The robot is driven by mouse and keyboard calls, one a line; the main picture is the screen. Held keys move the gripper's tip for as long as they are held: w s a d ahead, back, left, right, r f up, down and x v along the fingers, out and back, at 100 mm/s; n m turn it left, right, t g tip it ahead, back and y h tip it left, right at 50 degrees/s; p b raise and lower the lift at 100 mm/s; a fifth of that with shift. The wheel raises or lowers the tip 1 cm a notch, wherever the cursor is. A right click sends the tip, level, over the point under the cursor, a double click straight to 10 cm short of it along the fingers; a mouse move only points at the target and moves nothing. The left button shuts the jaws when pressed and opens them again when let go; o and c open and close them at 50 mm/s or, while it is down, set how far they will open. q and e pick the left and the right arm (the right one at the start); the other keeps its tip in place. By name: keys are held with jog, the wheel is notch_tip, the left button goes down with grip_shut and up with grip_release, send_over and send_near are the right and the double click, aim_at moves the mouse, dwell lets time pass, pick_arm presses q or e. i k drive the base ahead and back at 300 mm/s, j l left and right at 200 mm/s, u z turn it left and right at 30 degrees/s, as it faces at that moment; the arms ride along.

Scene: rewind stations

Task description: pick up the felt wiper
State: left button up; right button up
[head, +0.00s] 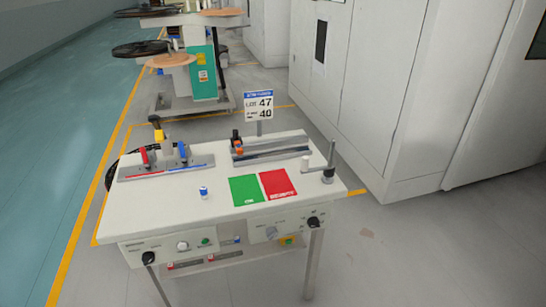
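No object here can be made out for certain as the felt wiper. A small white-and-blue piece (203,192) stands upright on the white workbench (160,212), left of the green mat (244,190). Neither of my grippers shows in the head view.
A fixture with red, blue and yellow parts (165,164) sits at the bench's back left. A grey rail with an orange part (275,149) is at the back middle. A red mat (279,185) lies beside the green one. A sign (259,105) rises behind. Grey cabinets stand right.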

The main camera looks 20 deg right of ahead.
aim_at(204, 196)
jog(key=i+j+z, duration=0.15)
jog(key=i+j, duration=0.65)
